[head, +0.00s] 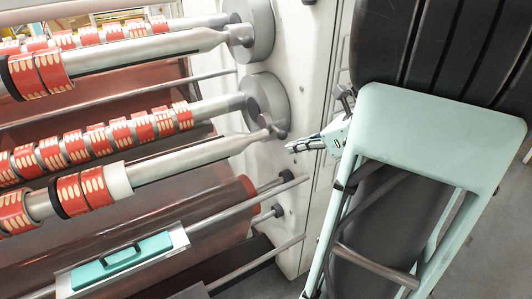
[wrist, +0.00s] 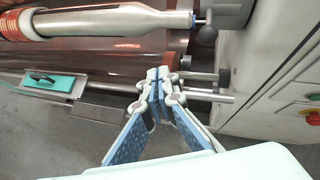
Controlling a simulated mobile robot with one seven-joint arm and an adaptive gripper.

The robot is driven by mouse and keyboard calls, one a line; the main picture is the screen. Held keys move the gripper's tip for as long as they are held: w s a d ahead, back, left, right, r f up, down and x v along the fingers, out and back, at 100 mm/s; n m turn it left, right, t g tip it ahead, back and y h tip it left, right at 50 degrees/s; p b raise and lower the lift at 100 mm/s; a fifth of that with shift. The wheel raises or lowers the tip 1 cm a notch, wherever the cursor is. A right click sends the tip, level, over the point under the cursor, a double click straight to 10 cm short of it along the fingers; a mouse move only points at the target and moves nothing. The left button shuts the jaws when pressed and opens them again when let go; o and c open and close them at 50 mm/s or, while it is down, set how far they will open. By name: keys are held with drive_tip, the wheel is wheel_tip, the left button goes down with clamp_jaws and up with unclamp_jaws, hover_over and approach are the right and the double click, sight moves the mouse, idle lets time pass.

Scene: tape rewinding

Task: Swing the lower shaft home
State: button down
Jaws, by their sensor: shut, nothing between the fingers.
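The lower shaft (head: 190,159) is a grey bar with a tapered right end. It carries a white core (head: 115,181) and red-and-cream tape rolls (head: 72,194) toward its left. Its tapered end lies beside a small knob on the lower round hub (head: 266,100); I cannot tell whether it is seated. In the wrist view the lower shaft (wrist: 110,23) crosses the top left, its tip next to the dark knob (wrist: 208,35). My gripper (head: 289,147) is shut and empty, right of and slightly below the shaft's end, apart from it. My gripper's fingertips (wrist: 158,74) meet in the wrist view.
An upper shaft (head: 150,52) and hub (head: 250,30) sit above. Thin rods (head: 250,207) stick out below the lower shaft. The white machine panel (head: 312,60) stands behind my gripper; buttons (wrist: 314,117) show at right in the wrist view.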

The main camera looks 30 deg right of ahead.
drive_tip(key=shift+f, duration=0.2)
drive_tip(key=w+a+f, duration=0.2)
drive_tip(key=w, duration=0.3)
drive_tip(key=w+a+f, duration=0.2)
drive_tip(key=w, duration=0.4)
drive_tip(key=shift+a+f, duration=0.35)
drive_tip(key=shift+a, duration=0.05)
